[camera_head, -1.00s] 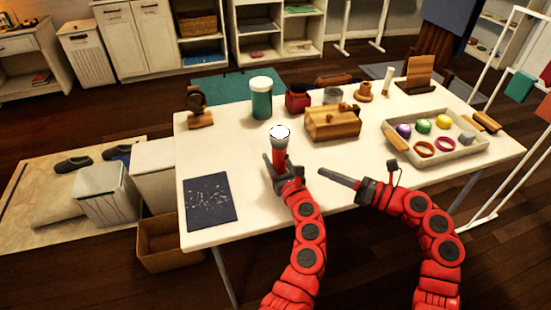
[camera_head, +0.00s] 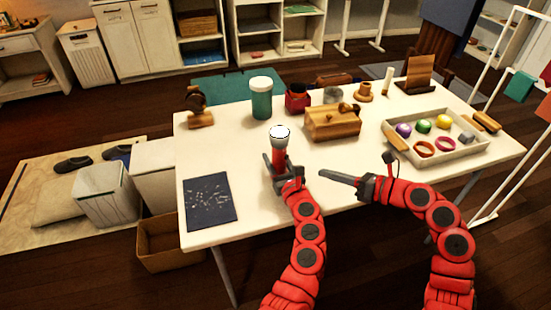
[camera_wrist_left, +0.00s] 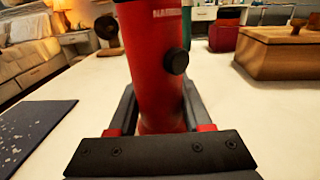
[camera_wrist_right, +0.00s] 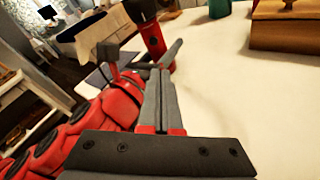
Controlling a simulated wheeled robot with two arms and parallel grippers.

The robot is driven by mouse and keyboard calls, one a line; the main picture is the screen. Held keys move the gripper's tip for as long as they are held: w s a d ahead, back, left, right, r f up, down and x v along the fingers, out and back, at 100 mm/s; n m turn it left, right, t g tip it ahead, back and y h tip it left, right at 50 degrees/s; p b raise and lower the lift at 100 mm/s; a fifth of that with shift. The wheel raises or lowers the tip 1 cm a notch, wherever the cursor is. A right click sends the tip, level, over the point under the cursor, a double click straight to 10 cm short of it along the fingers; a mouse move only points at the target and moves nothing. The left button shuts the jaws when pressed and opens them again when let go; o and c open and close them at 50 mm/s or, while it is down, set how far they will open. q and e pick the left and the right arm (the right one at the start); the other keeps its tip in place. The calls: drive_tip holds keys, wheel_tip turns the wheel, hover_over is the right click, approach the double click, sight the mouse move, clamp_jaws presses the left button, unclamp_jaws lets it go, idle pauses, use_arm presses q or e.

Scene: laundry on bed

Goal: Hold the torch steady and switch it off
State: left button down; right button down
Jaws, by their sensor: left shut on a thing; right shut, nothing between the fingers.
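The torch (camera_head: 280,149) is red with a bright white head pointing up. It stands upright in my left gripper (camera_head: 280,174), which is shut on its lower body. In the left wrist view the torch's red body (camera_wrist_left: 153,60) fills the middle, with a round black button (camera_wrist_left: 176,61) on its right side. My right gripper (camera_head: 327,177) is shut and empty, to the right of the torch and apart from it, its fingers pointing left. In the right wrist view the torch (camera_wrist_right: 153,38) shows beyond the shut fingers (camera_wrist_right: 158,98).
A wooden box (camera_head: 332,124) stands behind the grippers on the white table (camera_head: 240,150). A green jar (camera_head: 261,100) is behind the torch. A tray (camera_head: 465,154) with balls and rings is at right. A dark mat (camera_head: 210,201) lies at front left.

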sight(287, 157)
drive_tip(key=h, duration=0.3)
drive_tip(key=shift+s+r+h, duration=0.2)
drive_tip(key=shift+s+h, duration=0.05)
drive_tip(key=shift+h, duration=0.05)
drive_tip(key=h, duration=0.1)
drive_tip(key=t+h, duration=0.1)
drive_tip(key=h, duration=0.1)
drive_tip(key=shift+d+r, duration=0.2)
drive_tip(key=shift+a+r+h, duration=0.1)
drive_tip(key=shift+h, duration=0.5)
drive_tip(key=shift+m, duration=0.3)
drive_tip(key=shift+w+a, duration=0.7)
drive_tip(key=shift+a, duration=0.55)
drive_tip(key=shift+w+a, duration=0.7)
drive_tip(key=shift+a, duration=0.5)
drive_tip(key=shift+w+a, duration=0.7)
drive_tip(key=shift+a, duration=0.55)
drive_tip(key=shift+a, duration=0.1)
drive_tip(key=shift+w+a, duration=0.2)
drive_tip(key=shift+a, duration=0.1)
drive_tip(key=shift+w+a, duration=0.15)
drive_tip(key=shift+a, duration=0.05)
drive_tip(key=shift+d, duration=0.15)
drive_tip(key=shift+s+d, duration=0.4)
drive_tip(key=shift+d, duration=0.05)
